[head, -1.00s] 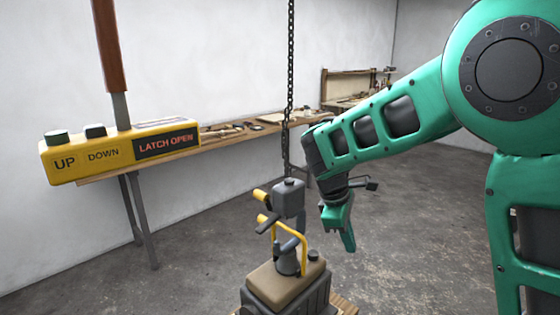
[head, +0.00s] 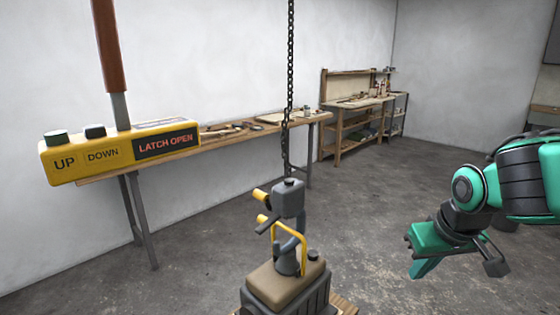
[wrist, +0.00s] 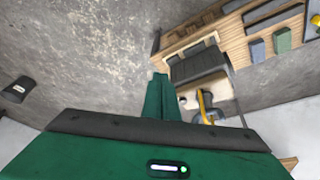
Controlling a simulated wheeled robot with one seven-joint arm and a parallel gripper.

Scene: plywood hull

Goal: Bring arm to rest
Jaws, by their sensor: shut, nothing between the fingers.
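My gripper (head: 424,268) is at the right of the head view, over the bare concrete floor, with its green fingers pointing down. It is shut and empty, and stands well to the right of the hoist chain and its load. In the wrist view my gripper's green fingers (wrist: 163,98) lie together at the middle, with nothing between them.
A yellow control box (head: 120,150) reading UP, DOWN and LATCH OPEN hangs at left. A chain (head: 290,85) runs down to a grey latch block (head: 289,197) above a dark block with a tan top (head: 288,283). Workbenches (head: 250,128) line the wall. Floor between is clear.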

